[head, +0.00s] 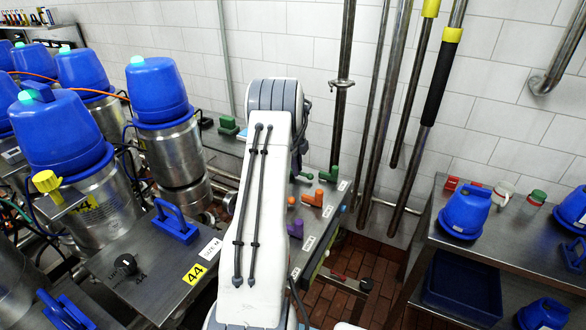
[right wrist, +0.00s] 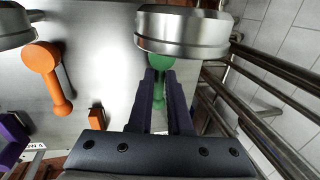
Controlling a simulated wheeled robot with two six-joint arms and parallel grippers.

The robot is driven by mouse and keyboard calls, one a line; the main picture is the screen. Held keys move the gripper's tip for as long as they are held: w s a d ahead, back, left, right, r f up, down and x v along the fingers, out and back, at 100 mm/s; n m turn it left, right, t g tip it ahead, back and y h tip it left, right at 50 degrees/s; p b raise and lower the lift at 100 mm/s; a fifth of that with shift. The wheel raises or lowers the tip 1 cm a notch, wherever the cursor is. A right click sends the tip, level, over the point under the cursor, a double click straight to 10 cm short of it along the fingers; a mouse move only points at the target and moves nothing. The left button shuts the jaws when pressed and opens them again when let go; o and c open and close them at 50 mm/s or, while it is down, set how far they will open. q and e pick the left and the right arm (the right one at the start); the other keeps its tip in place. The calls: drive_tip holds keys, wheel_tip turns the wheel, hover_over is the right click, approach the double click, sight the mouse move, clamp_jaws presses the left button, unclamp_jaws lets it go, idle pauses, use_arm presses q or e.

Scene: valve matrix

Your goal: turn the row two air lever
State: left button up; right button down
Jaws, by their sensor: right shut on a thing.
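In the right wrist view my right gripper (right wrist: 159,88) has its two dark fingers shut on a green lever (right wrist: 159,62). A round metal body (right wrist: 183,32) covers part of the lever's head. In the head view a metal valve panel carries a green lever (head: 333,173), an orange lever (head: 312,198) and a purple lever (head: 296,228), each near a white label. My white right arm hides the panel's left part and the gripper there. I cannot read the labels, so I cannot tell which row the gripped lever belongs to. My left gripper is not in view.
An orange lever (right wrist: 52,78) and a smaller orange one (right wrist: 96,118) stand left of the gripper. Vertical pipes (head: 375,120) stand behind the panel. Blue-capped metal tanks (head: 165,100) fill the left; a bench (head: 510,245) stands on the right.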

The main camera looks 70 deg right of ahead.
drive_tip(key=shift+s, duration=0.15)
drive_tip(key=c, duration=1.1)
unclamp_jaws()
drive_tip(key=r+b, duration=0.1)
drive_tip(key=r, duration=0.2)
drive_tip(key=a+r+b, duration=0.1)
drive_tip(key=r, duration=0.3)
drive_tip(key=a+r+b, duration=0.1)
drive_tip(key=r, duration=0.2)
drive_tip(key=shift+w+r, duration=0.15)
drive_tip(key=shift+w, duration=0.1)
